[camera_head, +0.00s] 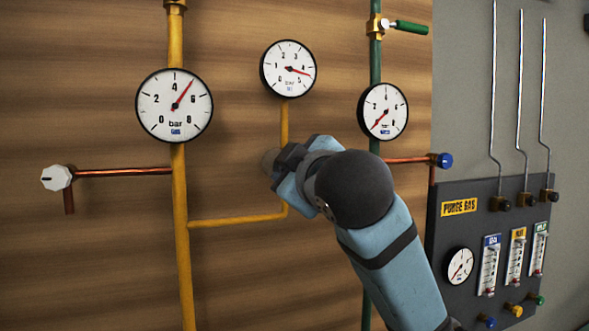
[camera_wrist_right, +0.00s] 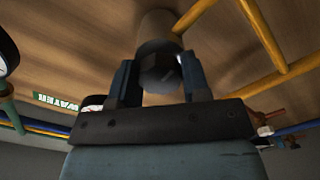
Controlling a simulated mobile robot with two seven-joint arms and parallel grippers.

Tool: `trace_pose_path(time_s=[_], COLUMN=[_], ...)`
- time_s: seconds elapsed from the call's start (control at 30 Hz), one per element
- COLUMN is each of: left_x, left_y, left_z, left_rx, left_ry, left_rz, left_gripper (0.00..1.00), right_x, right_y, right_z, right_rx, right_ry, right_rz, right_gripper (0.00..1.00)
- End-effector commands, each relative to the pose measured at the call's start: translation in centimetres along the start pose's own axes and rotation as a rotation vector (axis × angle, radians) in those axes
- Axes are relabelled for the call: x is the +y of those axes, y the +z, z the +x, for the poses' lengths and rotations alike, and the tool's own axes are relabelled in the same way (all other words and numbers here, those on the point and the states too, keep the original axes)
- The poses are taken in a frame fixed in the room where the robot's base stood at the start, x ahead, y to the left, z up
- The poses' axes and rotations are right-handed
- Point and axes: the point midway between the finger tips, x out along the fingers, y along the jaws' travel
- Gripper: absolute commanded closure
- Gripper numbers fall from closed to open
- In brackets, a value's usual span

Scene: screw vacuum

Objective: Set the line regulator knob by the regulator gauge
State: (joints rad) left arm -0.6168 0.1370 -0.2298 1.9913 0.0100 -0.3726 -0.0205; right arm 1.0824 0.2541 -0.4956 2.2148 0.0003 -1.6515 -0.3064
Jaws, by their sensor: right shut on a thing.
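In the head view, a small round gauge (camera_head: 288,69) on a yellow pipe sits just above my right gripper (camera_head: 279,163). Its red needle points right, between 4 and 5. The grey regulator knob (camera_head: 269,161) is mostly hidden behind the gripper. In the right wrist view, the grey cylindrical knob (camera_wrist_right: 157,55) sits between the two fingers of the gripper (camera_wrist_right: 160,79), which is shut on it. My left gripper is in neither view.
A larger gauge (camera_head: 174,105) at left reads about 5. Another gauge (camera_head: 383,111) at right has its needle near 0. A white knob (camera_head: 56,178) and a blue knob (camera_head: 445,160) end copper pipes. The purge gas panel (camera_head: 470,220) stands right of my arm.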

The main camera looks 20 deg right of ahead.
Motion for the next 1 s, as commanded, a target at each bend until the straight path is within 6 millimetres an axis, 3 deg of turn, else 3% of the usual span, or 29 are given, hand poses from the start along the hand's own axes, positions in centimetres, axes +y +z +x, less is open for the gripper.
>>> trace_pose_path(time_s=[0.37, 0.4, 0.5, 1.0], left_x=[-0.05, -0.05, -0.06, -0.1], left_y=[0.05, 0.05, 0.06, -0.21], left_z=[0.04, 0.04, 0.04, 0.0], left_rx=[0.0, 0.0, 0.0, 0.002], left_ry=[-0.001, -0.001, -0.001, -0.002], left_rz=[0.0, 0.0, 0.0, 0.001], left_gripper=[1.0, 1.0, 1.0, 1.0], right_x=[-0.18, -0.18, -0.16, 0.04], right_y=[0.06, 0.06, 0.05, 0.09], right_z=[-0.02, -0.02, -0.02, 0.5], right_rx=[-0.001, -0.001, 0.0, -0.001], right_ry=[-0.003, -0.003, -0.003, -0.003], right_rz=[0.003, 0.003, 0.003, 0.004], right_gripper=[0.8, 0.55, 0.32, 0.31])
